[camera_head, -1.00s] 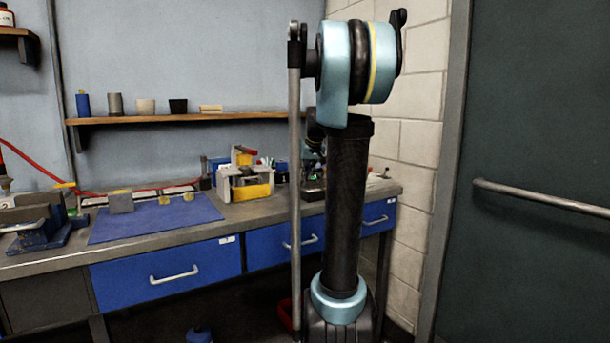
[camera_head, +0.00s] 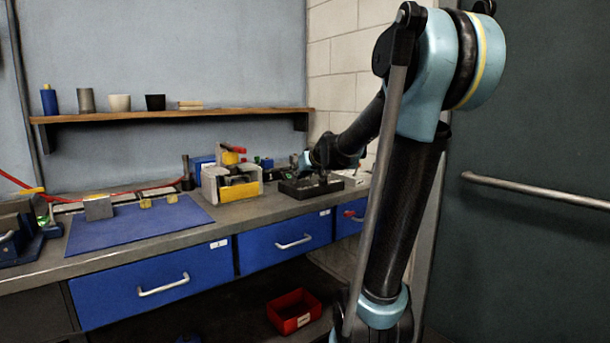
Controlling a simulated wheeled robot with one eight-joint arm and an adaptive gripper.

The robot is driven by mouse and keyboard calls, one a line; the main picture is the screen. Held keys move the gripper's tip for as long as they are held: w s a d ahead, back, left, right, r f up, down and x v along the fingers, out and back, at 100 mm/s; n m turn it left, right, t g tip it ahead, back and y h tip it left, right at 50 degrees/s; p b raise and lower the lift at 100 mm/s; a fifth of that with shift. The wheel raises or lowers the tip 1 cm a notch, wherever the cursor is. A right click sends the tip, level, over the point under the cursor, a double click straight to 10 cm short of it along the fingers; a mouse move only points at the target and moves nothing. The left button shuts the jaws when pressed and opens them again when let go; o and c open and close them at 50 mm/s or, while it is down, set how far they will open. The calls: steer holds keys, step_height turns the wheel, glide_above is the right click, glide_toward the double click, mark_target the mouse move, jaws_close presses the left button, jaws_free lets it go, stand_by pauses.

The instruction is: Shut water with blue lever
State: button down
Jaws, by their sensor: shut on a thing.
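I cannot make out a blue water lever in the head view. My arm stands at the right, and its far links reach back over the right end of the workbench (camera_head: 215,222). A light-blue joint of my arm ends above a dark tray (camera_head: 310,190) on the bench. I cannot make out my gripper's fingers at the end of the arm, nor anything held in them.
A yellow-and-grey device (camera_head: 232,182) stands on the bench, left of the tray. A blue mat (camera_head: 140,228) lies further left. A wooden shelf (camera_head: 170,115) holds small containers. A red bin (camera_head: 294,311) sits below. A door with a bar (camera_head: 530,190) is at right.

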steer(key=shift+s+f, duration=0.1)
stand_by(0.3)
steer(key=c, duration=1.6)
jaws_free()
steer(key=shift+d, duration=0.1)
steer(key=shift+o, duration=0.2)
steer(key=v, duration=1.1)
steer(key=shift+s+d, duration=0.15)
steer(key=shift+s, duration=0.2)
steer(key=s+d+f+m+g+h, duration=0.1)
steer(key=s+d+f+g+h, duration=0.1)
steer(key=s+f, duration=1.2)
steer(key=s+d+f+m+g+h, duration=0.2)
steer(key=s+f+g, duration=0.4)
steer(key=s+f, duration=0.8)
steer(key=s+d+h, duration=0.1)
steer(key=d, duration=0.1)
steer(key=shift+d+f+g, duration=0.25)
steer(key=shift+d+g, duration=0.05)
steer(key=shift+d, duration=0.05)
